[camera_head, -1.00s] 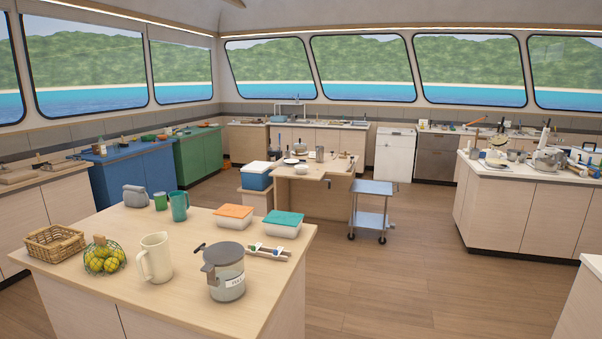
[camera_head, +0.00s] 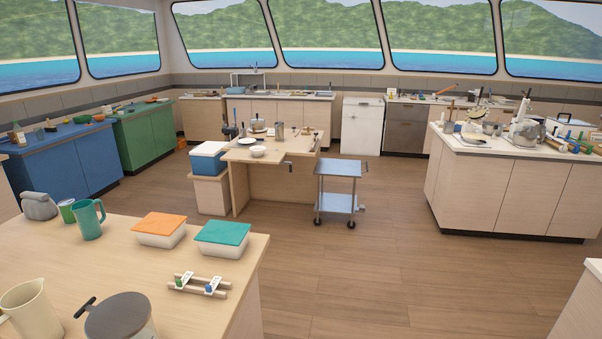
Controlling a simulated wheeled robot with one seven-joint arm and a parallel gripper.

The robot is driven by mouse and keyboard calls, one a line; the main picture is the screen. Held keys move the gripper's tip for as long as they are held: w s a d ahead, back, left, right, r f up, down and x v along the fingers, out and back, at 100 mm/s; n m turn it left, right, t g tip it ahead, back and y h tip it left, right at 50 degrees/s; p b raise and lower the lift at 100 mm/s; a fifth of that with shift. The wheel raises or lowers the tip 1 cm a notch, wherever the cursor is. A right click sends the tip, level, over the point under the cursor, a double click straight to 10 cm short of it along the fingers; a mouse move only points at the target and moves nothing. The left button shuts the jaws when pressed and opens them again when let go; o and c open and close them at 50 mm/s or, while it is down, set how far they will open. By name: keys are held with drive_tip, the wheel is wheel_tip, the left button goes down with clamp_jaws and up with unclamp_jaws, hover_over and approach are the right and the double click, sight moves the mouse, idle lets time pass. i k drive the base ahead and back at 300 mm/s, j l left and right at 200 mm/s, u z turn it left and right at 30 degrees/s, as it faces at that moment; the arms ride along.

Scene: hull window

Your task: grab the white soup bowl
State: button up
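A small white bowl (camera_head: 258,151) stands on the front part of the light wood table (camera_head: 240,186) in the middle of the room. It looks upright, but it is too far off to see what is in it. A flat white plate (camera_head: 246,142) lies just behind it. My gripper is not in view.
A near counter (camera_head: 130,262) with a jug (camera_head: 30,309), a lidded pot (camera_head: 118,316) and lidded boxes fills the lower left. A steel cart (camera_head: 338,190) stands right of the table. A blue cooler (camera_head: 209,160) sits left of it. The right-hand floor (camera_head: 385,260) is clear.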

sight(257, 152)
drive_tip(key=i+l+z, duration=0.1)
drive_tip(key=i+z, duration=0.3)
drive_tip(key=i, duration=2)
drive_tip(key=i+j+u, duration=0.2)
drive_tip(key=i+u, duration=0.15)
drive_tip(key=i, duration=0.25)
drive_tip(key=i+u, duration=0.4)
drive_tip(key=i, duration=0.25)
drive_tip(key=i+l+u, duration=0.1)
drive_tip(key=i+u, duration=0.25)
drive_tip(key=i, duration=0.3)
drive_tip(key=i+l+u, duration=0.4)
drive_tip(key=i, duration=0.2)
drive_tip(key=i+u, duration=0.3)
drive_tip(key=i, duration=0.2)
drive_tip(key=i+l+u, duration=0.25)
drive_tip(key=i, duration=0.2)
drive_tip(key=i+l+u, duration=0.1)
drive_tip(key=i+u, duration=0.2)
drive_tip(key=i, duration=0.2)
